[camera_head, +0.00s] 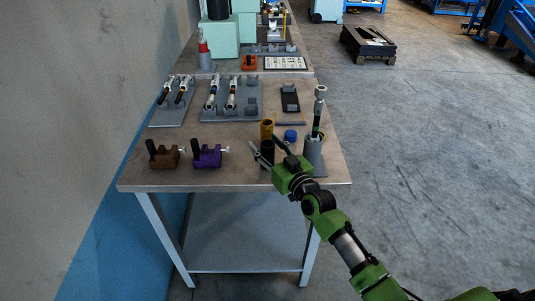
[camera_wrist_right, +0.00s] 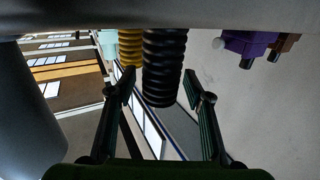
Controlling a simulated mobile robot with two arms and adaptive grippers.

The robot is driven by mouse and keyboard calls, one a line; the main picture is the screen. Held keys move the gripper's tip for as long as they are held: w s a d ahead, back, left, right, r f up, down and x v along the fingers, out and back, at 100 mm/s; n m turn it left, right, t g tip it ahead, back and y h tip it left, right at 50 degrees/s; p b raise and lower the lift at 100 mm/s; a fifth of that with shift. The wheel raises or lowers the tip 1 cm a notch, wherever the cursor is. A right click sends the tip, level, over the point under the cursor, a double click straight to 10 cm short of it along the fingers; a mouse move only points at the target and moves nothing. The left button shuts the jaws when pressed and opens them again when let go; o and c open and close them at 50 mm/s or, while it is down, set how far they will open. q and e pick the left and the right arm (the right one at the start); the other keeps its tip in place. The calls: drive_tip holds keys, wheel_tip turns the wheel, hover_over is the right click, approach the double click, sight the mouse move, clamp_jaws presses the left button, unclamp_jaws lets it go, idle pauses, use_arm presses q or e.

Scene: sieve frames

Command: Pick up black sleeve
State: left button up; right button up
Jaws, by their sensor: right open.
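The black sleeve (camera_head: 267,153) is a dark upright cylinder near the front right of the table. In the right wrist view it shows as a ribbed black cylinder (camera_wrist_right: 163,65). My right gripper (camera_head: 264,143) is open at the sleeve. In the wrist view the sleeve appears between the two fingertips (camera_wrist_right: 159,76), with a gap on each side; how deep it lies between them is unclear. In the head view the gripper partly hides the sleeve. My left gripper is not in view.
A yellow sleeve (camera_head: 267,130) stands just behind the black one. A blue cap (camera_head: 290,136) and a grey holder with an upright tool (camera_head: 314,150) are to the right. Purple (camera_head: 207,156) and brown (camera_head: 164,156) fixtures are to the left. The table's front edge is close.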

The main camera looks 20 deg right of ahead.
drive_tip(key=shift+s, duration=0.1)
drive_tip(key=c, duration=1.1)
